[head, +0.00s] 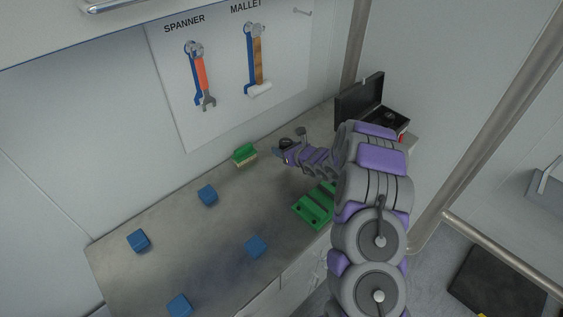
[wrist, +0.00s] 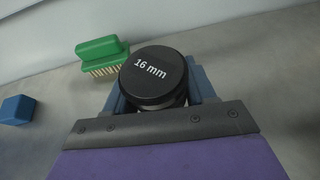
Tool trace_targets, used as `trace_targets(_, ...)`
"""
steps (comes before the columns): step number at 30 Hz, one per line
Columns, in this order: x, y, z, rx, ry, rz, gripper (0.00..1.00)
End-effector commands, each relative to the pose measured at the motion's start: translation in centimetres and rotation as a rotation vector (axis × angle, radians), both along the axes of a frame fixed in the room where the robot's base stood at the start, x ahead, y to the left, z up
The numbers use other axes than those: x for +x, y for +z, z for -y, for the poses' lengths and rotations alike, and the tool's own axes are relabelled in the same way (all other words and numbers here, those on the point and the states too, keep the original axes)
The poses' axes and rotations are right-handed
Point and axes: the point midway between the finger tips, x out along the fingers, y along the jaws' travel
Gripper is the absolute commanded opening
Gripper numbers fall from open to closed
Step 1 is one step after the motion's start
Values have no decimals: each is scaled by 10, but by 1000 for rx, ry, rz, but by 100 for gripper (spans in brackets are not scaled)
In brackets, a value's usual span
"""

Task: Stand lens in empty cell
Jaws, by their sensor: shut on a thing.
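A black lens capped "16 mm" (wrist: 153,76) sits between the fingers of my gripper (wrist: 158,100) in the wrist view. My gripper is shut on it, and the gripper covers its lower part. In the head view, my gripper (head: 288,143) is above the back of the bench, right of the green brush, with the dark lens at its tip. An open black case (head: 358,98) stands at the bench's far right end, with its lid up. Something dark and round shows inside it; my arm hides part of the case, and I cannot make out its cells.
A green brush (head: 244,153) lies near the wall. Several blue cubes (head: 207,195) are spread over the grey bench (head: 180,235). A green block with holes (head: 312,208) is partly behind my arm. A spanner (head: 200,75) and a mallet (head: 255,62) hang on the wall board.

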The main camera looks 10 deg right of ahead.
Motion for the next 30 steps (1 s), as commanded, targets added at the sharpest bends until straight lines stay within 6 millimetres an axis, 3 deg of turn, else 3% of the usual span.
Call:
trace_targets(1, 0, -9, 3, 0, -1, -2, 17)
trace_targets(8, 0, -23, -1, -3, -2, 4, 17)
trace_targets(15, 0, -55, -4, -6, -1, 1, 17)
trace_targets(26, 0, -58, 0, 0, -1, 3, 17)
trace_targets(27, 0, -58, 1, -1, -1, 3, 58)
trace_targets(30, 0, -57, 0, -1, -1, 3, 67)
